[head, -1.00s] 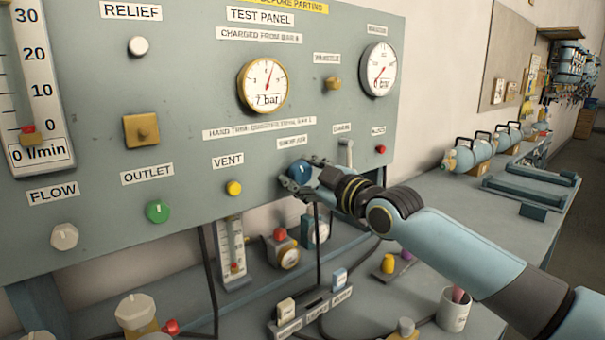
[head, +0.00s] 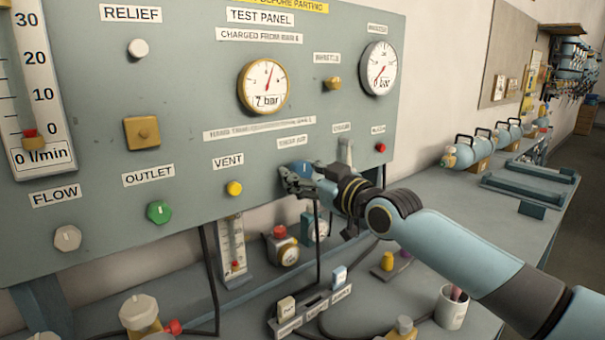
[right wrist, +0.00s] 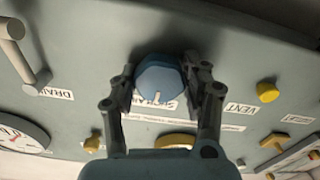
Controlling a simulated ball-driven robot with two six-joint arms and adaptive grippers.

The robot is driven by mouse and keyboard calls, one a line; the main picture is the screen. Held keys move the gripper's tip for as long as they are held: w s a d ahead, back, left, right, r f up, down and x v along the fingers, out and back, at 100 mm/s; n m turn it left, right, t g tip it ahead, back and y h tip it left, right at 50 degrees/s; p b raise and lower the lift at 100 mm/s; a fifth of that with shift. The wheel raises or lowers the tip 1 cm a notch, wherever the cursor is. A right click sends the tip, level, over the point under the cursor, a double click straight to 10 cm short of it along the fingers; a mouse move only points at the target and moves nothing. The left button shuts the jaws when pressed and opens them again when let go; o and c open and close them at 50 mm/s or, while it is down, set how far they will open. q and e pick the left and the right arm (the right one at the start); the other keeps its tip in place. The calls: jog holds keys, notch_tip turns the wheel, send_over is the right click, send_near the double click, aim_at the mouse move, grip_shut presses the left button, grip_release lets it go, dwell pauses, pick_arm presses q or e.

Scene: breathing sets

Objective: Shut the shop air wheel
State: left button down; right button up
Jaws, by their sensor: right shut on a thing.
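The shop air wheel is a blue knob (head: 297,167) on the grey test panel, under a small label that is blurred in the head view. In the right wrist view the blue wheel (right wrist: 160,76) sits between the two dark fingers and shows a pale pointer mark. My right gripper (head: 302,184) is shut on the wheel, with one finger on each side of it. Its fingers hide part of the wheel in the head view. My left gripper is not in view.
On the panel (head: 80,110), a yellow vent knob (head: 234,188) and green outlet knob (head: 158,212) lie left of the wheel. A grey lever (head: 345,152) and red button (head: 381,147) are close on the right.

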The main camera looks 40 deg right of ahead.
jog(key=o, duration=1.2)
jog(key=shift+c, duration=0.2)
jog(key=shift+s, duration=0.1)
jog(key=s, duration=0.7)
jog(key=shift+s+d, duration=0.15)
jog(key=shift+d, duration=0.15)
jog(key=shift+s+f, duration=0.1)
jog(key=shift+f, duration=0.05)
